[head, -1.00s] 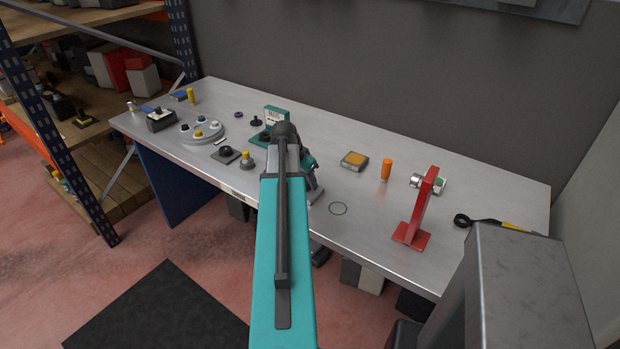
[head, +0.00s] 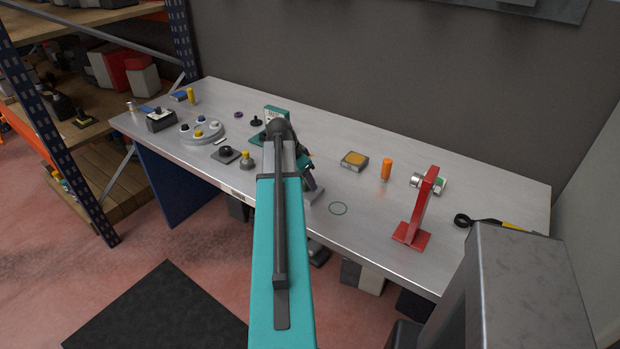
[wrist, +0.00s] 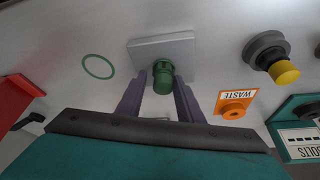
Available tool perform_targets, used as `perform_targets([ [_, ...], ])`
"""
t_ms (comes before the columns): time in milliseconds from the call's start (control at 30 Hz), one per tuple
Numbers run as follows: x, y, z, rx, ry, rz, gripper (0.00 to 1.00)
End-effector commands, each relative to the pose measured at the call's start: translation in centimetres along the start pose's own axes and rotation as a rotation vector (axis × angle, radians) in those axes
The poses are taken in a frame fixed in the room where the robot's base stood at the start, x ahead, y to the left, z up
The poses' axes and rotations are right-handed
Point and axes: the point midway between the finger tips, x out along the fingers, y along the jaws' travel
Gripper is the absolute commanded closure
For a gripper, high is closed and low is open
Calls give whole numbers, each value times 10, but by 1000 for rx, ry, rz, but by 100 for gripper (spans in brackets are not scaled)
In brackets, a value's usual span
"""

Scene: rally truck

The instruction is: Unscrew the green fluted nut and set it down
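The green fluted nut (wrist: 163,77) sits on a pale grey square plate (wrist: 181,48) in the wrist view. My gripper (wrist: 160,86) is open, with one purple finger on each side of the nut. A narrow gap shows at the left finger; I cannot tell whether the right finger touches. In the head view my teal arm hides the nut, and only part of my gripper (head: 311,180) shows beside the plate (head: 314,195). A green ring (head: 338,208) is marked on the bare bench to the right, and it also shows in the wrist view (wrist: 98,66).
A red stand (head: 413,215), an orange cylinder (head: 386,170) and a yellow-topped block (head: 354,160) stand to the right on the metal bench (head: 290,222). An orange WASTE piece (wrist: 234,107) and a yellow-tipped knob (wrist: 284,72) are near my gripper. The bench around the ring is clear.

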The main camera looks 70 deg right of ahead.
Motion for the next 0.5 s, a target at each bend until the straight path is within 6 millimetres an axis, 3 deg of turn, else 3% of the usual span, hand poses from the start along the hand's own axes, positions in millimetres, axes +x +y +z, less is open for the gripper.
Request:
perform_targets([
  [500,0,0,0,86,0,36,67],
])
